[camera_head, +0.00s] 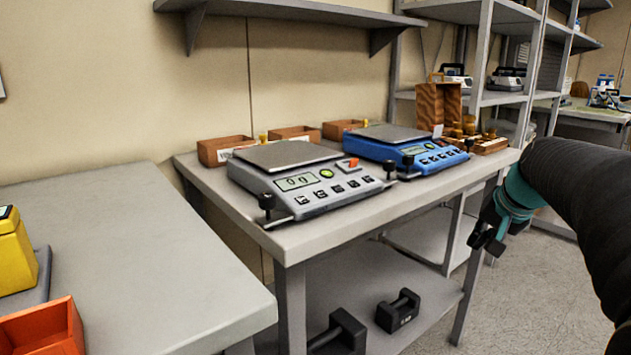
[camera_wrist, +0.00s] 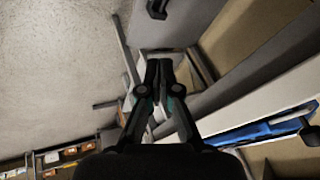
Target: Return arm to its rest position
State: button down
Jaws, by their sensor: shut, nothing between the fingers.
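My gripper (camera_head: 487,239) hangs at the right in the head view, in front of the right end of the table with the scales. It points down and is clear of the table. In the wrist view my gripper (camera_wrist: 158,64) shows its two fingers together at the tips, with nothing between them. My black arm comes in from the right edge of the head view.
A table (camera_head: 290,247) holds a grey scale (camera_head: 300,180) and a blue scale (camera_head: 408,150). Dark weights (camera_head: 398,311) lie on its lower shelf. A bench (camera_head: 120,260) with an orange bin (camera_head: 42,330) stands at left. Floor (camera_head: 530,300) is open below my gripper.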

jog(key=s+a+f+n, duration=0.2)
jog(key=s+a, duration=0.3)
jog(key=s, duration=0.3)
jog(key=s+a+f+n, duration=0.2)
jog(key=s+a+f, duration=0.3)
jog(key=s, duration=0.3)
jog(key=s+a+f+n, duration=0.2)
jog(key=s+a+f, duration=0.2)
jog(key=s, duration=0.5)
jog(key=shift+a+n+g+h, duration=0.3)
jog(key=shift+a+g+h, duration=0.1)
jog(key=shift+a, duration=0.7)
